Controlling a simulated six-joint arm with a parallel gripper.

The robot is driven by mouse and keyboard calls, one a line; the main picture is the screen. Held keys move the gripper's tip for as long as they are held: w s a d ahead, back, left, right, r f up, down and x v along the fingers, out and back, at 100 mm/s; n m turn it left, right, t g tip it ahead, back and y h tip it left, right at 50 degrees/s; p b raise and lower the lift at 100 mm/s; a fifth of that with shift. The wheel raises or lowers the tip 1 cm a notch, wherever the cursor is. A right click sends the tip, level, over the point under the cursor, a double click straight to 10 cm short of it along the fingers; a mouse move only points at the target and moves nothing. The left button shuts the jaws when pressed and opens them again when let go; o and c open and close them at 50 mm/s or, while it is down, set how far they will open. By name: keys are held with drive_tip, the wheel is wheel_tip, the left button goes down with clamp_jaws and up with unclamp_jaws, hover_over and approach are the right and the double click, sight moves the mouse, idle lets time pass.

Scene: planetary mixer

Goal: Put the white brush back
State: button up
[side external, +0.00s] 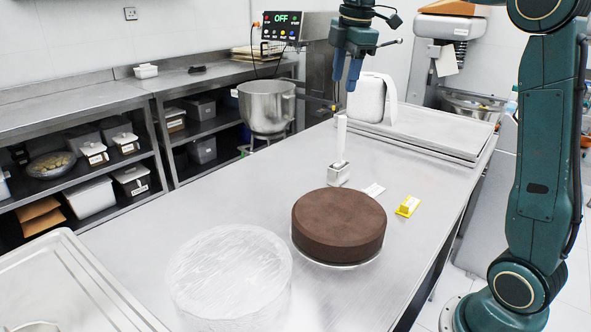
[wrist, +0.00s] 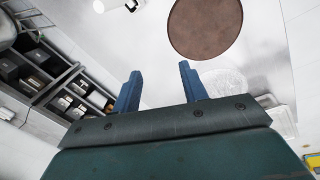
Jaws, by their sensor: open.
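The white brush (side external: 341,140) stands upright in a small metal holder (side external: 338,175) on the steel table, behind the chocolate cake in the side view. My gripper (side external: 345,86) is open and empty, with its blue fingers pointing down. In the side view the fingertips appear above the top of the brush, with a gap between them. In the wrist view my open gripper (wrist: 160,70) has nothing between its fingers. Small pale items show at that view's top edge, but I cannot tell whether one is the brush.
A round chocolate cake (side external: 339,224) and a clear wrapped round (side external: 230,272) stand in front. A yellow packet (side external: 407,206) and a white card (side external: 373,190) lie to the right. A metal tray (side external: 430,137) and mixer bowl (side external: 267,106) are behind. The table's left middle is clear.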

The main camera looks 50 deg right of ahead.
drive_tip(key=s+a+f+m+t, duration=0.25)
drive_tip(key=s+a+m, duration=0.55)
drive_tip(key=s, duration=0.5)
drive_tip(key=s+a+f+m+t, duration=0.1)
drive_tip(key=s+a+f+m, duration=0.3)
drive_tip(key=s+f, duration=0.5)
drive_tip(key=shift+s+a+f+m+y, duration=0.35)
drive_tip(key=shift+s+a, duration=0.35)
drive_tip(key=shift+s, duration=0.3)
